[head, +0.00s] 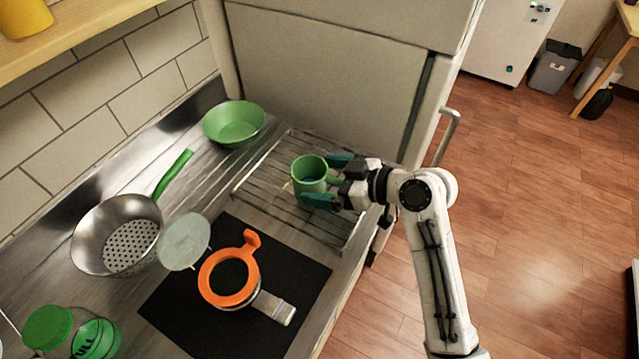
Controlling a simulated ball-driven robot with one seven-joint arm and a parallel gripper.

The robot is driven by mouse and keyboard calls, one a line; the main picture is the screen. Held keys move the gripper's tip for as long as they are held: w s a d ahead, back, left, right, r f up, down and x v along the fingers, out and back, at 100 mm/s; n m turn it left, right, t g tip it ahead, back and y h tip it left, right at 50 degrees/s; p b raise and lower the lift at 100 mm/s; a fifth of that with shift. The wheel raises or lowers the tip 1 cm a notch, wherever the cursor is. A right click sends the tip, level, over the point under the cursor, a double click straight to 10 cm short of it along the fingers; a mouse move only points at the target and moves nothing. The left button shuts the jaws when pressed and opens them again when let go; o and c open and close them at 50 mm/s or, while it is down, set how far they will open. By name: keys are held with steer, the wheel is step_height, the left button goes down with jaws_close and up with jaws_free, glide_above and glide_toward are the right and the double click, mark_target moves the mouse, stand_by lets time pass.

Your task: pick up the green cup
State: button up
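The green cup (309,176) stands upright on a metal drying rack near the back right of the counter. My gripper (325,181) reaches in from the right at the cup's height. Its two teal fingers are apart, one on the far side of the cup and one on the near side. The cup's right part lies between them. I cannot tell whether the fingers touch the cup.
The wire rack (264,188) has free room left of the cup. A green bowl (234,122) sits behind it. A colander (117,236), an orange ring-shaped item (229,277) on a black mat (178,308) and green-lidded jars (47,327) stand nearer. A tall grey cabinet (325,80) rises behind the rack.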

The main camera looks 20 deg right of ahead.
steer(key=c, duration=1.2)
steer(key=shift+c, duration=0.4)
steer(key=shift+r, duration=0.15)
